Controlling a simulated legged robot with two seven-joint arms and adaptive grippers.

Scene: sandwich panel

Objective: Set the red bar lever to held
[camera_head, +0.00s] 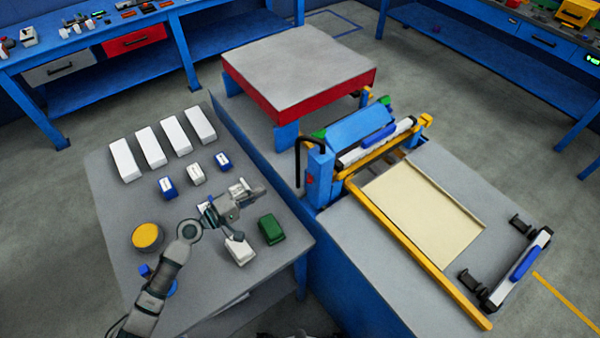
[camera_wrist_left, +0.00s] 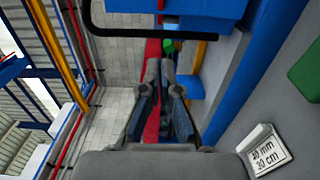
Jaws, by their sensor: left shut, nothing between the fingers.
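A small red part (camera_head: 309,180) shows on the blue end housing (camera_head: 320,172) of the roller machine; it may be the red bar lever, but it is too small to read its position. A black bent bar (camera_head: 298,160) rises beside that housing. My left gripper (camera_head: 258,192) is shut and empty above the grey table, to the left of the housing and apart from it. In the wrist view the closed fingers (camera_wrist_left: 162,80) point toward a long red strip (camera_wrist_left: 152,100), which looks like the far table's side. The black bar (camera_wrist_left: 140,34) crosses the top there.
The grey table (camera_head: 110,190) holds white blocks, small labelled blocks, a green block (camera_head: 271,229) and a yellow-topped round item (camera_head: 146,236). A red-sided table (camera_head: 330,95) stands behind. The machine bed holds a cream panel (camera_head: 425,215) and a yellow rail (camera_head: 420,255).

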